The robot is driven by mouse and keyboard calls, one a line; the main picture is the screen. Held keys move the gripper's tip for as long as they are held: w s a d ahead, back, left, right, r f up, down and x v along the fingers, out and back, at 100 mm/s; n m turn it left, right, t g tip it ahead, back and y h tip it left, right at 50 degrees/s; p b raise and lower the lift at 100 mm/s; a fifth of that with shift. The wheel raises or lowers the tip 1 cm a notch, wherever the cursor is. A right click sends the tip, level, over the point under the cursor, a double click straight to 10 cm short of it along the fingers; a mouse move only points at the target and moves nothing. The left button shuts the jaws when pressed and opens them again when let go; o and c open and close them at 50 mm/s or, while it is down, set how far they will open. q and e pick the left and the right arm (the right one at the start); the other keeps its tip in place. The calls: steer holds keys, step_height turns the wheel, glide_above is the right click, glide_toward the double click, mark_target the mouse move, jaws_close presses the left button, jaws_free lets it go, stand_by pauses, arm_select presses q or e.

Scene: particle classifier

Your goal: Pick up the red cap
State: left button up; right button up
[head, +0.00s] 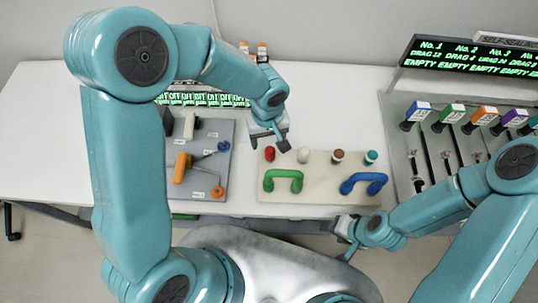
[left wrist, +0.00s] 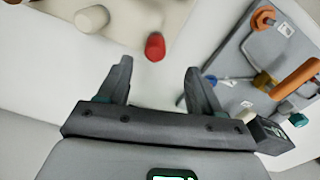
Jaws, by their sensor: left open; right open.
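The red cap (head: 270,153) stands at the left end of a row of caps on the cream board (head: 313,193). It also shows in the left wrist view (left wrist: 155,47), ahead of the fingers and between their lines. My left gripper (head: 270,143) is above the board's back left corner, close to the red cap in the head view. In the left wrist view its two fingers (left wrist: 155,80) are spread with nothing between them. My right gripper (head: 345,232) is at the table's front edge, below the board, away from the cap; its fingers are small in view.
A white cap (head: 308,156), a brown cap (head: 338,156) and a teal cap (head: 371,157) stand right of the red one. Green (head: 283,178) and blue (head: 364,183) handles are in front. A grey tool board (head: 207,185) lies left; a machine panel (head: 415,110) stands right.

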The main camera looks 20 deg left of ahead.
mark_target(270, 150)
arm_select(q)
steer(key=f, duration=0.2)
steer(key=shift+w+d+f+b, duration=0.15)
steer(key=shift+w+f+b, duration=0.2)
steer(key=shift+w+f, duration=0.05)
steer(key=shift+w+d+f, duration=0.15)
steer(key=shift+f, duration=0.3)
steer(key=shift+s+f+b, duration=0.3)
steer(key=shift+f, duration=0.3)
steer(key=shift+s+f+b, duration=0.3)
steer(key=shift+f, duration=0.3)
steer(key=shift+w+f+b, duration=0.2)
steer(key=shift+w+f, duration=0.05)
steer(key=shift+f, duration=0.3)
steer(key=shift+w+f+b, duration=0.2)
steer(key=shift+w+f, duration=0.05)
steer(key=shift+f, duration=0.3)
steer(key=shift+w, duration=0.1)
steer(key=shift+s+r, duration=0.15)
steer(key=shift+s, duration=0.05)
steer(key=shift+s+r, duration=0.1)
steer(key=shift+s, duration=0.1)
steer(key=c, duration=0.9)
steer(key=shift+w, duration=0.1)
steer(key=shift+c, duration=0.9)
arm_select(e)
step_height(270, 150, down, 4)
steer(key=shift+d+r, duration=0.1)
steer(key=shift+r, duration=0.15)
